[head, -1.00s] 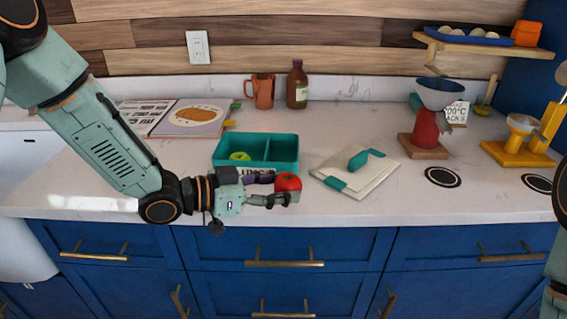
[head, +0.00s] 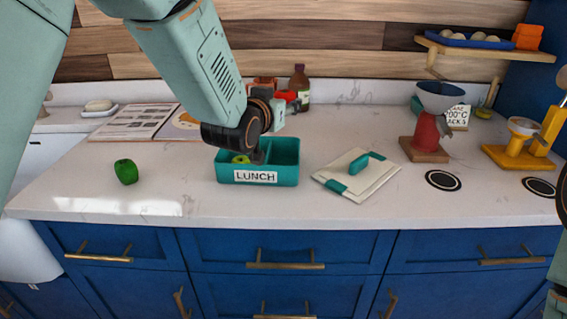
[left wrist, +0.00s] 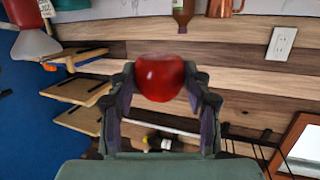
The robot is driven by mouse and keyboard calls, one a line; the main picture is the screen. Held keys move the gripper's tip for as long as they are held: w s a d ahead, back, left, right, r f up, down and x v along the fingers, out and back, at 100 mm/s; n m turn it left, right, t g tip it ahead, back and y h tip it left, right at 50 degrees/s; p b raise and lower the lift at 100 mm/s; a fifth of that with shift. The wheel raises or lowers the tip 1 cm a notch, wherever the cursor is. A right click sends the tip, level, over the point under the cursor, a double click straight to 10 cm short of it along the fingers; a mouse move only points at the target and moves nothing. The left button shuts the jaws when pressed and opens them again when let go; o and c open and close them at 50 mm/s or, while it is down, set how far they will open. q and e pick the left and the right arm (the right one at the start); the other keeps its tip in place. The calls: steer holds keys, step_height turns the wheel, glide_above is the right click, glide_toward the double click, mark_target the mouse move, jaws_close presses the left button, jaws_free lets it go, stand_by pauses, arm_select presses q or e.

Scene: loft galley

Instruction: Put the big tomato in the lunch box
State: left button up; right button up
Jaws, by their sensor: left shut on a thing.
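My left gripper (head: 291,103) is shut on a red tomato (head: 287,95), held in the air beyond the lunch box. The tomato also shows between the fingers in the left wrist view (left wrist: 160,77). The teal lunch box (head: 228,175), labelled LUNCH, stands on the counter with a divider between two compartments. A yellow-green thing (head: 240,159) is in its left compartment, partly covered by my wrist. The right compartment looks empty.
A green pepper (head: 126,171) lies on the counter at left. A brown bottle (head: 299,80) and a copper mug (head: 264,82) stand behind; a red stand (head: 424,138) is further right.

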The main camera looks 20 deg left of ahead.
arm_select(q)
step_height(320, 180, down, 10)
steer(key=shift+a+r+b, duration=0.1)
steer(key=shift+r+b, duration=0.1)
steer(key=shift+b, duration=0.45)
steer(key=shift+w, duration=0.1)
steer(key=shift+f, duration=0.2)
steer(key=shift+f+b, duration=0.4)
steer(key=shift+f, duration=0.05)
steer(key=o, duration=1.2)
steer(key=shift+r, duration=0.1)
steer(key=shift+c, duration=0.2)
